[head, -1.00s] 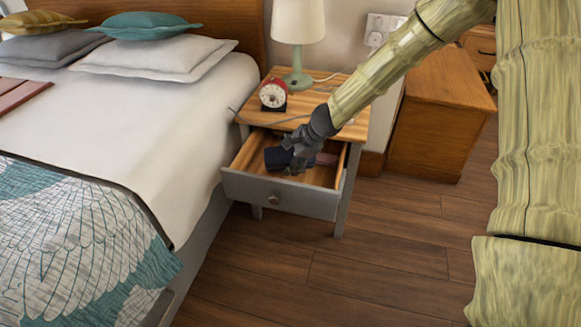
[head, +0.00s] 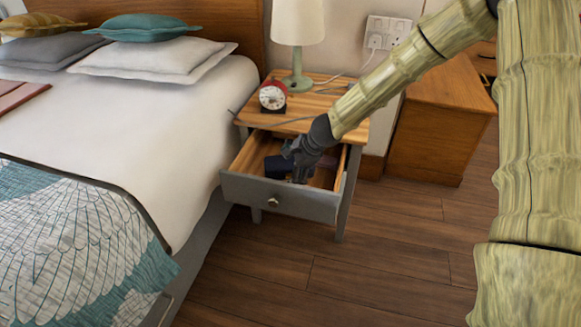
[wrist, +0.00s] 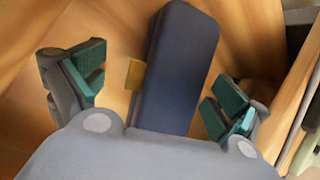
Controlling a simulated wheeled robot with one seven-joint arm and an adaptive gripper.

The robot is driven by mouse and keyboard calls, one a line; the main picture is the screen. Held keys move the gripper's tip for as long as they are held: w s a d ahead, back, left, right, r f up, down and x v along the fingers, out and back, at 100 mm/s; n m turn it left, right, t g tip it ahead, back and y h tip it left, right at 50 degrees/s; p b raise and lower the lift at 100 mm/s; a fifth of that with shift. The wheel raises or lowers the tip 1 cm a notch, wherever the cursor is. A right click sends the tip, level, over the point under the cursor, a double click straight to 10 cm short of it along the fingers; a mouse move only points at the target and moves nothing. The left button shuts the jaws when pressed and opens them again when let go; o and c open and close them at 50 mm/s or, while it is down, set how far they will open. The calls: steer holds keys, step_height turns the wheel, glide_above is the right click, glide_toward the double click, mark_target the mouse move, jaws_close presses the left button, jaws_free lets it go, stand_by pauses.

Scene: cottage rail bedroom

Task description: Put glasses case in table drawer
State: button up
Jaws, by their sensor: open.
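The glasses case (wrist: 178,65) is dark blue with a small gold clasp on its side. It lies inside the open table drawer (head: 285,203), and in the head view the case (head: 277,166) shows in the left half of the drawer. My gripper (head: 296,172) reaches down into the drawer beside the case. In the wrist view my gripper (wrist: 157,98) has its teal-padded fingers spread wide, with gaps on both sides of the case. The near end of the case is hidden by the gripper's body.
The nightstand top (head: 325,103) holds a red alarm clock (head: 272,96), a green-based lamp (head: 298,60) and a cable. The bed (head: 150,120) stands close on the left. A wooden cabinet (head: 440,125) stands to the right, with open floor in front.

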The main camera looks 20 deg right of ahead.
steer(key=shift+r, duration=0.1)
steer(key=shift+r+p, duration=0.3)
steer(key=p+v, duration=0.5)
steer(key=v, duration=0.6)
steer(key=shift+s+d, duration=0.2)
steer(key=shift+s, duration=0.05)
steer(key=shift+r, duration=0.15)
stand_by(0.4)
